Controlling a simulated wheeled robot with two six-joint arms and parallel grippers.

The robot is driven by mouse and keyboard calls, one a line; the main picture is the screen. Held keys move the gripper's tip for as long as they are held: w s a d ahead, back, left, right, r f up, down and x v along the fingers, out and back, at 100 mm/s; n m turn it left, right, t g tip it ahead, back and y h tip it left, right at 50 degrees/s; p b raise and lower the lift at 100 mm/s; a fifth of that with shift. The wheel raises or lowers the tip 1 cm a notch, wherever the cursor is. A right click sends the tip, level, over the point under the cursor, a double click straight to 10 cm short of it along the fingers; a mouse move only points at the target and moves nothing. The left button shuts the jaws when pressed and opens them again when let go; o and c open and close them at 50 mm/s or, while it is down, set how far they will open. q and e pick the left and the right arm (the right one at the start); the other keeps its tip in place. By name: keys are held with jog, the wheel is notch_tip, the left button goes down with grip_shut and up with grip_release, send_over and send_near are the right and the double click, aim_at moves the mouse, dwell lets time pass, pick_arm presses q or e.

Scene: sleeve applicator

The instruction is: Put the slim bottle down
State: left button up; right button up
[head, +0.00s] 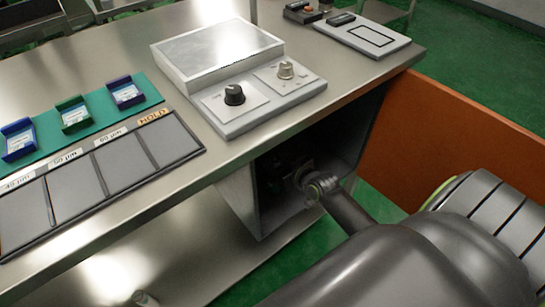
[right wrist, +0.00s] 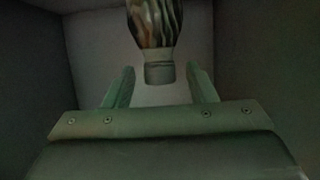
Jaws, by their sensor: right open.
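The slim bottle (right wrist: 155,28) shows at the top of the right wrist view, with a dark, striped body and a plain grey end facing my gripper. My right gripper (right wrist: 160,70) is open, one finger on each side of that grey end, with visible gaps between. The bottle's far end is cut off by the frame. In the head view my right gripper (head: 284,172) is inside the dark compartment (head: 236,200) under the bench, where the bottle cannot be made out. My left gripper is not in view.
Compartment walls stand close on both sides of my right gripper. On the metal bench (head: 200,185) are a control box (head: 225,110), a teal mat (head: 97,107) with several small trays, and a labelled grey tray (head: 80,190). An orange panel (head: 450,140) stands right of the compartment.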

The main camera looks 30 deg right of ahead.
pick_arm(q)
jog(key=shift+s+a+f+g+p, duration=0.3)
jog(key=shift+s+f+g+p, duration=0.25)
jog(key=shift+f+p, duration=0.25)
pick_arm(e)
jog(key=v, duration=0.8)
jog(key=shift+s, duration=0.3)
jog(key=s+a+f+g, duration=0.2)
jog(key=s+f+g, duration=0.2)
jog(key=s, duration=0.4)
jog(key=s+a+f+m+g, duration=0.1)
jog(key=s+a+f+g, duration=0.2)
jog(key=s, duration=0.5)
jog(key=s+a+f+m+g, duration=0.1)
jog(key=s+a+f+g, duration=0.1)
jog(key=s+f+g, duration=0.3)
jog(key=s+f, duration=0.2)
jog(key=s, duration=0.1)
jog(key=shift+a+f+h, duration=0.15)
jog(key=shift+a+h, duration=0.15)
jog(key=shift+h, duration=0.1)
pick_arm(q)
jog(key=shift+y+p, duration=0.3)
pick_arm(e)
jog(key=shift+d, duration=0.1)
